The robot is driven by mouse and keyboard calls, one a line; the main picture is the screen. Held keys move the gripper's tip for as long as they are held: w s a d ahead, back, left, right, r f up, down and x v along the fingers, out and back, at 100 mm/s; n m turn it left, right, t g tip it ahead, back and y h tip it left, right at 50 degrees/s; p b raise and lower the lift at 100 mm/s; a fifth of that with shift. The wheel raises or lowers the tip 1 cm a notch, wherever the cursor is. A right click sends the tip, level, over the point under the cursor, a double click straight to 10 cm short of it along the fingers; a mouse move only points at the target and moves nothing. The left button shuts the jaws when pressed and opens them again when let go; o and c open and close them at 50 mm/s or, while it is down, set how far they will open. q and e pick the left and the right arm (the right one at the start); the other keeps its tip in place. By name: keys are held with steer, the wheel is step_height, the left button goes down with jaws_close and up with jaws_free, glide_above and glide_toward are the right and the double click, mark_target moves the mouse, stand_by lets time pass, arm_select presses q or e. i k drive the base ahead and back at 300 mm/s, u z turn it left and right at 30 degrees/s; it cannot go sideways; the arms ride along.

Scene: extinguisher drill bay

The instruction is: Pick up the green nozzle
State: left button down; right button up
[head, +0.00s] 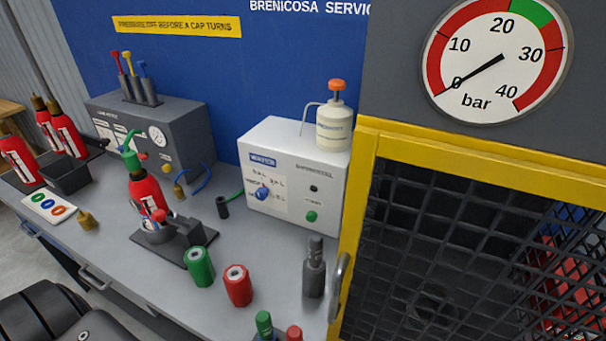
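A short green cylinder (199,266) with a pale ring on its top stands upright on the bench, at the front middle. A similar red cylinder (238,285) stands to its right. A green fitting (130,157) sits on top of the red extinguisher (147,190), which stands in a dark clamp stand (183,238). A green-capped piece (264,323) shows at the bottom edge, partly cut off. I cannot tell for certain which green part is the nozzle. Neither of my grippers is in view.
A white box (283,150) carries a bottle with an orange cap (334,118). A grey bottle (314,270) stands near a yellow-framed mesh cage (350,230) at right. A brass piece (87,220) and a tray of coloured rings (49,206) lie at left.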

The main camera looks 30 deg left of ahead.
mark_target(130, 157)
steer(key=k, duration=1.15)
steer(key=u, duration=0.75)
steer(key=i, duration=0.8)
steer(key=u, duration=0.85)
